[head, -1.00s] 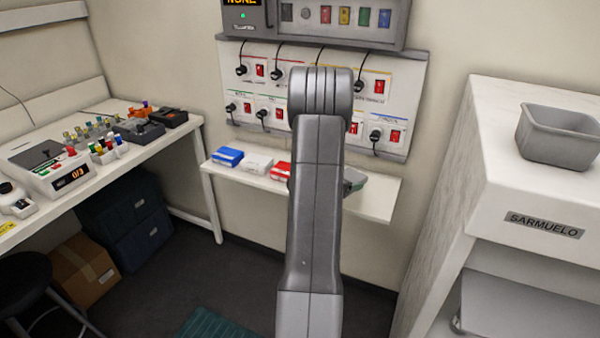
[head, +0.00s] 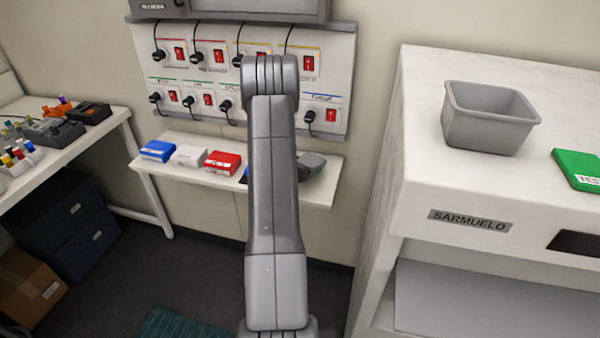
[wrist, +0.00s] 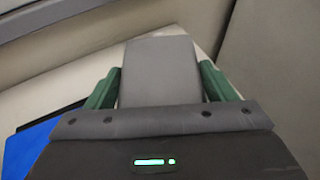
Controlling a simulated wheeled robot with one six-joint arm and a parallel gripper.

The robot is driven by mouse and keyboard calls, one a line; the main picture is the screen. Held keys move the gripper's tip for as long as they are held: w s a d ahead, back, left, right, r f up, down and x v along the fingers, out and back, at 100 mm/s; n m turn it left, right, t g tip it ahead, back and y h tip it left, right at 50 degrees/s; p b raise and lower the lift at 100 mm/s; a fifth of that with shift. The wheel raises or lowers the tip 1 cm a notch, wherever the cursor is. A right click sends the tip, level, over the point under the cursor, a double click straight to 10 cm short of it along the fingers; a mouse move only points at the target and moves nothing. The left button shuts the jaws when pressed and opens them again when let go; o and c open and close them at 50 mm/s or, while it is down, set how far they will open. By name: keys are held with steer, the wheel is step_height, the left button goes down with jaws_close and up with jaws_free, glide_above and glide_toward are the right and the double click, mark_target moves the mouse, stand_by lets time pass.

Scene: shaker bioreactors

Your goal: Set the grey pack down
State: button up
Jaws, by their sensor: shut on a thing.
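In the wrist view the grey pack (wrist: 160,72) is a plain flat-faced block between the two green fingers of my gripper (wrist: 160,82). The fingers are shut on its sides. Beyond it lies the pale surface of the white wall shelf (wrist: 60,98). In the head view my arm hides most of the gripper; a grey part of it or of the pack shows just right of the arm, over the right part of the shelf (head: 200,179). I cannot tell whether the pack touches the shelf.
A blue pack (head: 158,151), a white pack (head: 188,156) and a red pack (head: 222,162) stand on the shelf's left part. A blue thing (wrist: 38,145) lies close to the left finger. A switch panel (head: 330,100) is above. A grey bin (head: 488,120) stands on the right counter.

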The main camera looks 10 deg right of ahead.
step_height(320, 180, down, 4)
steer(key=shift+f+p, duration=0.1)
steer(key=shift+p, duration=0.25)
steer(key=shift+f+b, duration=0.2)
steer(key=shift+b, duration=0.15)
steer(key=o, duration=1.2)
steer(key=shift+c, duration=0.2)
steer(key=shift+r, duration=0.2)
steer(key=shift+s+a+r+p, duration=0.1)
steer(key=shift+p, duration=0.3)
steer(key=b+v, duration=0.2)
steer(key=v, duration=0.9)
steer(key=shift+s+a, duration=0.3)
